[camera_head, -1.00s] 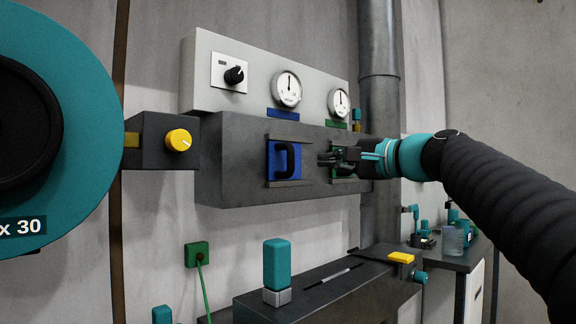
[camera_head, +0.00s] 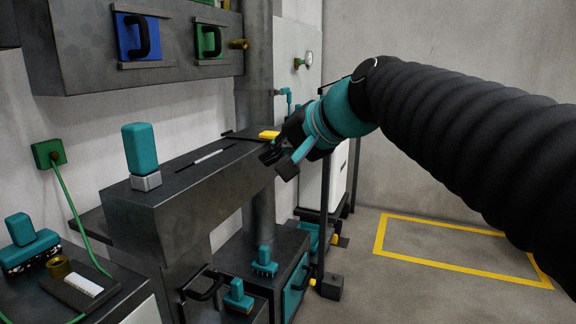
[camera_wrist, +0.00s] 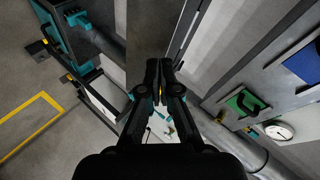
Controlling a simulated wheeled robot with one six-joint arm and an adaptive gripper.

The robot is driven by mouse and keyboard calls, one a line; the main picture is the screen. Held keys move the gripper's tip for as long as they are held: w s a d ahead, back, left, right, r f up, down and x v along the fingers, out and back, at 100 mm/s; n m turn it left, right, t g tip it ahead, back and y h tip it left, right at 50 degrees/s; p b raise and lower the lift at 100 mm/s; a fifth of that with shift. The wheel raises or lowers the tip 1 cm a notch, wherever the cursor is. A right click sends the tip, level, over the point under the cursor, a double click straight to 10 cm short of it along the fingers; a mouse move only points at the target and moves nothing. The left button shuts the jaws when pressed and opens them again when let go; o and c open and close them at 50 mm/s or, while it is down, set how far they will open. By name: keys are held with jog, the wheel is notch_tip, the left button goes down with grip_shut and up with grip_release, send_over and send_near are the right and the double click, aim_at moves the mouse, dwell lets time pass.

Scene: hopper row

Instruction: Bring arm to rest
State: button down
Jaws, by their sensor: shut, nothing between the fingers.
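My gripper (camera_head: 283,160) is shut and empty. In the head view it hangs in the air at the end of my arm, past the right end of the dark grey bench box and apart from the wall panel. In the wrist view its fingers (camera_wrist: 160,98) are together in the middle of the picture. My arm comes in from the right side of the head view, bent towards the left, and hides part of what stands behind it.
The blue hatch (camera_head: 138,36) and green hatch (camera_head: 208,41) with black handles sit on the panel at upper left. A teal-topped block (camera_head: 141,150) stands on the bench box. A yellow outline (camera_head: 440,261) marks clear floor at right. The green hatch also shows in the wrist view (camera_wrist: 245,103).

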jog(key=s+d+f+n+h, duration=0.1)
jog(key=s+d+f+h, duration=0.1)
jog(key=s+d+f, duration=0.4)
jog(key=s+d+f+n+g+h, duration=0.1)
jog(key=s+d+f+h, duration=0.2)
jog(key=f, duration=0.9)
jog(key=s+d+f+n+g+h, duration=0.1)
jog(key=s+d+f+h, duration=0.2)
jog(key=s+d+f, duration=0.6)
jog(key=shift+s+d, duration=0.25)
jog(key=shift+s, duration=0.65)
jog(key=shift+a, duration=0.1)
